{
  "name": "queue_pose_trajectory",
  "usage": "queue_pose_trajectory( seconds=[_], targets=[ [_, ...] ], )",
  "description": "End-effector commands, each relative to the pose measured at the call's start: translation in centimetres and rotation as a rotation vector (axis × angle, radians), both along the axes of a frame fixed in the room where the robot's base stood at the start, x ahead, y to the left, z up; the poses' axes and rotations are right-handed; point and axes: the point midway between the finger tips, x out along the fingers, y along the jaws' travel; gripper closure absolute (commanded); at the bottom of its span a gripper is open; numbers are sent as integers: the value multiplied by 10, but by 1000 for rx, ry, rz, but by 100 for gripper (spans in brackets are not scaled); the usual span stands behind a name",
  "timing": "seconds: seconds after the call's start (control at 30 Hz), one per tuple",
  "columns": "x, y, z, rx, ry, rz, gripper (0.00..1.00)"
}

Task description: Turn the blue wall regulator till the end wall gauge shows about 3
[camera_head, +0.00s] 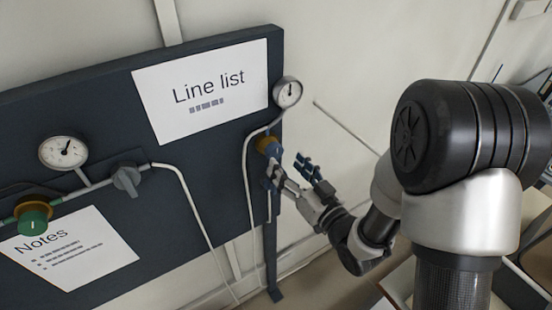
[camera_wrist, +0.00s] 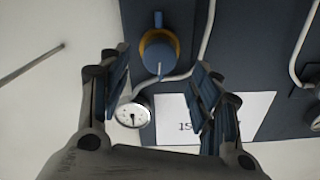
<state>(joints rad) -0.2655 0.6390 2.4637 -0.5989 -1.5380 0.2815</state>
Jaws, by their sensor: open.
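The blue regulator (camera_head: 276,148) with its brass collar is at the right end of the dark panel. The gauge also shows in the wrist view (camera_wrist: 131,113), partly beside the left finger. My gripper (camera_head: 296,174) is open at the regulator, seen from the side; contact cannot be told.
The panel (camera_head: 220,180) carries a Line list sheet (camera_head: 203,90) and a Notes sheet (camera_head: 75,255). Farther left are another gauge (camera_head: 63,152), a grey valve (camera_head: 127,180) and a green knob (camera_head: 33,220). White pipes run down the panel. Right of its edge is bare wall.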

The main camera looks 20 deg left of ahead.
Motion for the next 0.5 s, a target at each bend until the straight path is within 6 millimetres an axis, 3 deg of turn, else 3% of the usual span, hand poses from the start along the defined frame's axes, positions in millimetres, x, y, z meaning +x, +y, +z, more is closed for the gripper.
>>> queue_pose_trajectory(
  seconds=[0.2,0.5],
  targets=[
    [26,32,4,1,-2,3,42],
    [41,48,2,0,0,0,42]
  ],
)
